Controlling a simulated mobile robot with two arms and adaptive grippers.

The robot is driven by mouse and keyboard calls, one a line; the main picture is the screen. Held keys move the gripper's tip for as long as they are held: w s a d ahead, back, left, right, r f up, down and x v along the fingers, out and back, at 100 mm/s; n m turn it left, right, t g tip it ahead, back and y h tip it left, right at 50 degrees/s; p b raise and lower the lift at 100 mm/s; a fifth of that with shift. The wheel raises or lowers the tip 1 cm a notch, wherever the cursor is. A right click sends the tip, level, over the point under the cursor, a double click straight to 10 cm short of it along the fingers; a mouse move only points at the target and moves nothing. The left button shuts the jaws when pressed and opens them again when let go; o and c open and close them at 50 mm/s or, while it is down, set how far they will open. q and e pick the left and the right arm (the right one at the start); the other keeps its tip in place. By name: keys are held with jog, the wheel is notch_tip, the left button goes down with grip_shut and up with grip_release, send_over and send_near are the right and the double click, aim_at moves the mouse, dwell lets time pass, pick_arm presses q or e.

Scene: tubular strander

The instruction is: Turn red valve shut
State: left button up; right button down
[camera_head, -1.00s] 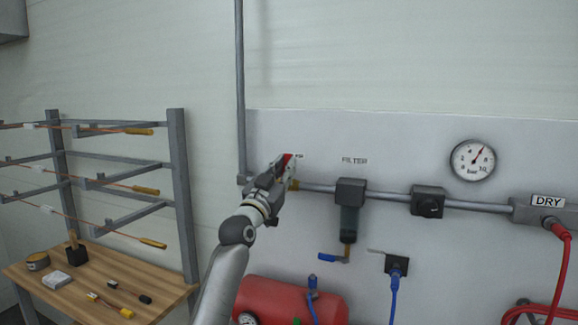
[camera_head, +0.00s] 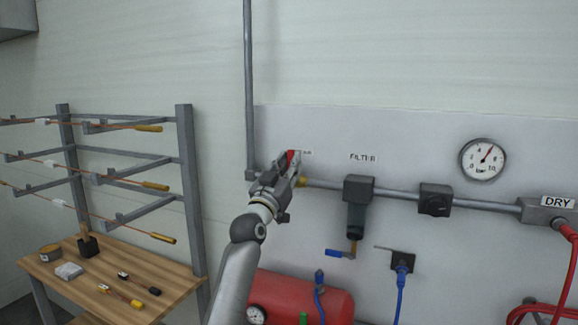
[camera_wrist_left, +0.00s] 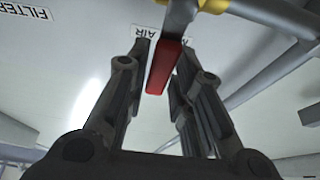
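The red valve handle (camera_head: 291,156) is at the left end of the wall pipe, by the partly hidden air label, and my left gripper (camera_head: 289,165) covers much of it. In the left wrist view the handle (camera_wrist_left: 164,68) is a flat red bar lying between the two fingers of my left gripper (camera_wrist_left: 166,60). The fingers stand apart on either side, with a narrow gap seen beside the bar; firm contact does not show. A yellow brass valve body (camera_wrist_left: 212,5) shows above. My right gripper is not in view.
A grey pipe (camera_head: 395,193) runs right to a filter (camera_head: 357,205), a black regulator (camera_head: 435,200) and a gauge (camera_head: 483,159). A red tank (camera_head: 335,296) is below. A wooden table (camera_head: 95,292) and grey rack (camera_head: 187,190) stand at left.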

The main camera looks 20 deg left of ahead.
pick_arm(q)
jog(key=shift+o, duration=1.1)
jog(key=v, duration=1.2)
jog(key=shift+f, duration=0.15)
